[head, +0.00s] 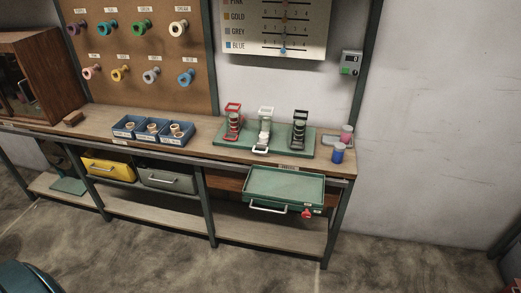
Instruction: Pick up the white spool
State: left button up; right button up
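No gripper of mine shows in the head view. Several small pale spools (152,128) stand in three blue bins on the bench; they are too small to tell which one is white. A cream spool (179,29) hangs at the top right of the pegboard. On the green base plate (220,143) stand three winding stands: a red one (233,121), a white one (264,130) and a black one (299,129). I cannot tell whether the white stand bears a spool.
The wooden bench (100,112) runs along the wall. A green tray-like drawer (285,185) juts out below its front edge at the right. Pink (346,135) and blue (338,153) containers stand at the right end. Bare floor (150,250) lies in front.

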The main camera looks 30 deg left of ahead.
aim_at(263, 138)
jog(key=i+l+u, duration=0.25)
jog(key=i, duration=0.25)
jog(key=i+l+u, duration=0.1)
jog(key=i+u, duration=0.15)
jog(key=i, duration=0.25)
jog(key=i+l+u, duration=0.2)
jog(key=i+l, duration=0.15)
jog(key=i, duration=0.1)
